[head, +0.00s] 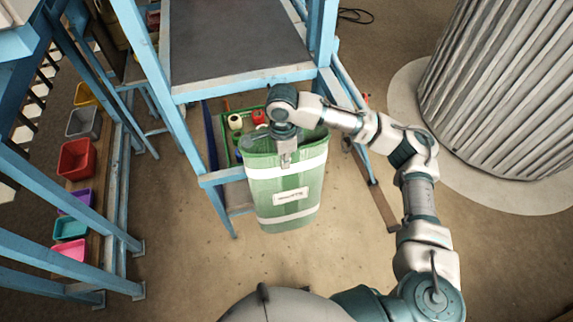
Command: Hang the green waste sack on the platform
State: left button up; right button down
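The green waste sack (277,211) is upright, with white bands and a label, in front of the blue-framed platform (238,76). My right gripper (286,160) is at the sack's upper rim, pointing down over its front edge. Its fingers are close together there and seem to hold the rim, with the fingertips small in the picture. The sack's top is open, and its back is partly hidden by my wrist. I cannot tell whether the sack touches the platform frame. My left gripper is not in view.
Several coloured bins (76,160) sit on a shelf at the left behind blue posts. A green crate (236,128) with bottles stands under the platform. A large ribbed column (497,100) stands at the right. The floor (180,285) in front is clear.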

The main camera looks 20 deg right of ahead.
jog(key=shift+w+f, duration=0.2)
jog(key=shift+w, duration=2.3)
jog(key=shift+s+r, duration=0.1)
jog(key=shift+w, duration=2.5)
